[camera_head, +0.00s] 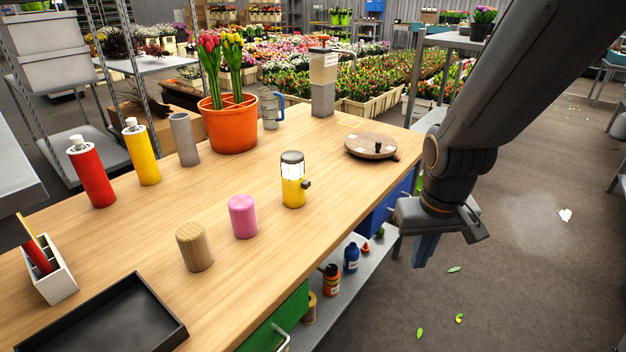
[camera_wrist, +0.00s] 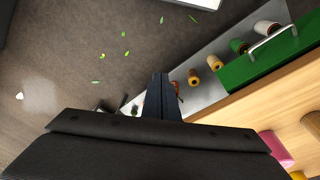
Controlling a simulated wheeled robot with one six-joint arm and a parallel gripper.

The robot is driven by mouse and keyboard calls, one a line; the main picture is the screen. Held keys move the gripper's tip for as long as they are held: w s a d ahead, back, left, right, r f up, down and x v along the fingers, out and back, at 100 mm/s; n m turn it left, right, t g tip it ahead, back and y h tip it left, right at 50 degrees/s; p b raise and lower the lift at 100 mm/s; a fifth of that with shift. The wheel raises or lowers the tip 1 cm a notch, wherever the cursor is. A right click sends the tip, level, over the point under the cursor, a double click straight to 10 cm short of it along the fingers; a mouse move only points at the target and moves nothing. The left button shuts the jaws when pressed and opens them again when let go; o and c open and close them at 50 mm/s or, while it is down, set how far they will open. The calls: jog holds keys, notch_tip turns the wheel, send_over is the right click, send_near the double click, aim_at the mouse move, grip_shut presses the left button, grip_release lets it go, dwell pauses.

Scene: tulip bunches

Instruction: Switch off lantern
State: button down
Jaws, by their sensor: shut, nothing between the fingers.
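The lantern (camera_head: 293,182) stands upright on the wooden table, near its right-hand edge. It has a yellow base, a dark cap and a glowing white light section. A small dark knob (camera_head: 306,184) sticks out from the right side of its base. My gripper (camera_head: 424,250) hangs to the right of the table, out past its edge, pointing down and apart from the lantern. Its fingers are closed together with nothing between them. They also show closed in the wrist view (camera_wrist: 160,98). The lantern's light section and knob cannot be made out in the wrist view.
A pink cylinder (camera_head: 243,216) and a wooden cylinder (camera_head: 194,246) stand left of the lantern. A round wooden board (camera_head: 371,146) lies behind it. An orange pot (camera_head: 230,124) of tulips stands farther back. A green drawer (camera_head: 285,322) and a lower shelf with bottles are below. Floor at right is open.

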jog(key=w+r+n+t+y, duration=0.15)
jog(key=w+n+t, duration=0.35)
jog(key=w, duration=1.3)
jog(key=w+a+r+n+t+y, duration=0.1)
jog(key=a+r+n+y, duration=0.1)
jog(key=a+y, duration=0.3)
jog(key=w+a+r+n+t+y+p, duration=0.1)
jog(key=w+a+r+n+y, duration=0.1)
jog(key=a+y, duration=0.4)
jog(key=shift+w+a+r+n+t, duration=0.3)
jog(key=shift+a+r+n, duration=0.1)
jog(key=shift+a, duration=0.6)
jog(key=p, duration=0.2)
send_over(302, 178)
jog(key=f+v, duration=0.1)
jog(key=v, duration=0.3)
notch_tip(302, 178, down, 2)
jog(key=shift+s+d+f, duration=0.1)
jog(key=shift+d, duration=0.05)
notch_tip(302, 178, down, 2)
jog(key=shift+f, duration=0.1)
jog(key=shift+f+p, duration=0.45)
jog(key=shift+f, duration=0.55)
